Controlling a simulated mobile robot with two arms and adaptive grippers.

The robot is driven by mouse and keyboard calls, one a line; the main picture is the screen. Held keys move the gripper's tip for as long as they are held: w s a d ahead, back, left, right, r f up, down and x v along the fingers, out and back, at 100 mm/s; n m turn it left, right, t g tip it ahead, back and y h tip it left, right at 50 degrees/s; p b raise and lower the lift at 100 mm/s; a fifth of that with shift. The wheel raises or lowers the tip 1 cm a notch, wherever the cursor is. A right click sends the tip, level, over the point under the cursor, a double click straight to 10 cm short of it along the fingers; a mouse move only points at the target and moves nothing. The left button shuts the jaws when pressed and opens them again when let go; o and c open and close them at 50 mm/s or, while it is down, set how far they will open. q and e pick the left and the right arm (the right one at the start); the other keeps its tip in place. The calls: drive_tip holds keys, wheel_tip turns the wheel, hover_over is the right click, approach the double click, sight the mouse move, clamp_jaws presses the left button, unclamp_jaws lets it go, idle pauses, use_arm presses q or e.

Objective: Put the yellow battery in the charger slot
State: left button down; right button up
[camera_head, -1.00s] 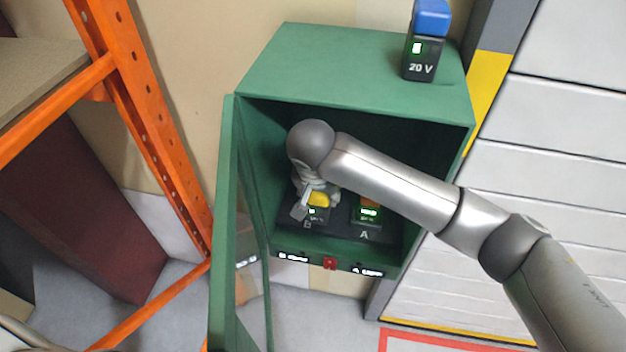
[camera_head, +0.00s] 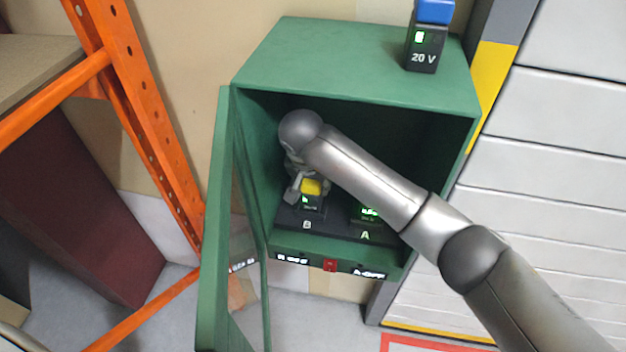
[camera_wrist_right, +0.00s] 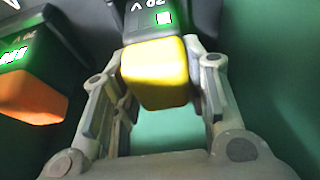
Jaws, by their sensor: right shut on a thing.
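The yellow battery (camera_head: 311,187), a dark body with a yellow top, stands inside the green cabinet at the charger slot marked B (camera_head: 307,225). My right gripper (camera_head: 308,190) reaches in from above and is shut on it. In the right wrist view the yellow top (camera_wrist_right: 155,75) sits between both fingers, with a lit green display on the dark body. Whether the battery is fully seated cannot be told; its lower end is hidden. My left gripper is not in view.
An orange-topped battery (camera_wrist_right: 30,95) stands beside it, at slot A, mostly hidden by my arm in the head view. A blue-topped battery (camera_head: 427,45) stands on the cabinet roof (camera_head: 350,60). The glass door (camera_head: 235,230) is open at left. An orange rack (camera_head: 140,110) stands farther left.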

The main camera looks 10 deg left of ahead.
drive_tip(key=shift+r, duration=0.1)
drive_tip(key=o, duration=1.3)
drive_tip(key=shift+s, duration=0.1)
drive_tip(key=b+v, duration=0.2)
drive_tip(key=v, duration=0.3)
drive_tip(key=shift+s, duration=0.1)
drive_tip(key=s+b, duration=0.5)
drive_tip(key=s, duration=0.6)
drive_tip(key=shift+s+d, duration=0.1)
drive_tip(key=shift+s, duration=0.3)
